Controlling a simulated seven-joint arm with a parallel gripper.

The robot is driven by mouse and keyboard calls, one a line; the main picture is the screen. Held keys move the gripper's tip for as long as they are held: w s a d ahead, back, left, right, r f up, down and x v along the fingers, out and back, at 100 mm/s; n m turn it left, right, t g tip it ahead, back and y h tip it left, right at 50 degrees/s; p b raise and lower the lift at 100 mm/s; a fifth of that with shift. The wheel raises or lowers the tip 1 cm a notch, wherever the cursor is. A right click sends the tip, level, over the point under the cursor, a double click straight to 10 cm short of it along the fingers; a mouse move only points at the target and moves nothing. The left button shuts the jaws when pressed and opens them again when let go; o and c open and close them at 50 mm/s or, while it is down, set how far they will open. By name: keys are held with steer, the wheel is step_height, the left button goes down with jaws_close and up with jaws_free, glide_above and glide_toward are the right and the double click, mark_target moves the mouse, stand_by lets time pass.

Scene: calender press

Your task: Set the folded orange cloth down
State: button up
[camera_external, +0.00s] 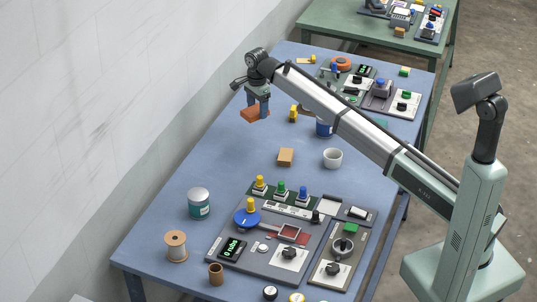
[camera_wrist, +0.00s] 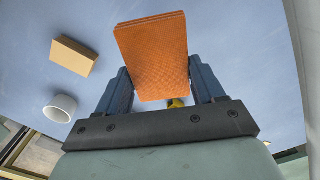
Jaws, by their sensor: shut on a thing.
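The folded orange cloth (camera_wrist: 155,58) is a flat, layered rectangle held between the two fingers of my gripper (camera_wrist: 162,86) in the wrist view. In the external view the cloth (camera_external: 254,114) hangs at the end of my gripper (camera_external: 258,104), over the far left part of the blue table. It looks raised above the tabletop, with no contact visible. My gripper is shut on the cloth, one finger on each side.
The blue table (camera_external: 190,160) is bare around and left of the cloth. A tan block (camera_external: 285,157) and a white cup (camera_external: 332,158) stand nearer. A yellow item (camera_external: 293,113) and a blue can (camera_external: 324,127) stand to the right. A control panel (camera_external: 262,262) fills the near end.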

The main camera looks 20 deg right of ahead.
mark_target(255, 105)
steer(key=shift+w+d+r+n, duration=0.1)
steer(key=shift+w+d+n, duration=0.1)
steer(key=shift+w, duration=0.3)
steer(key=shift+w+d+n, duration=0.15)
steer(key=shift+w+n, duration=0.05)
steer(key=shift+w, duration=0.25)
steer(key=shift+w+a+n, duration=0.2)
steer(key=shift+w+n, duration=0.2)
steer(key=shift+n, duration=0.5)
steer(key=n, duration=0.3)
steer(key=shift+n, duration=0.3)
steer(key=shift+f, duration=4.95)
steer(key=shift+f, duration=0.15)
steer(key=o, duration=1)
step_height(255, 105, up, 12)
steer(key=shift+r, duration=0.2)
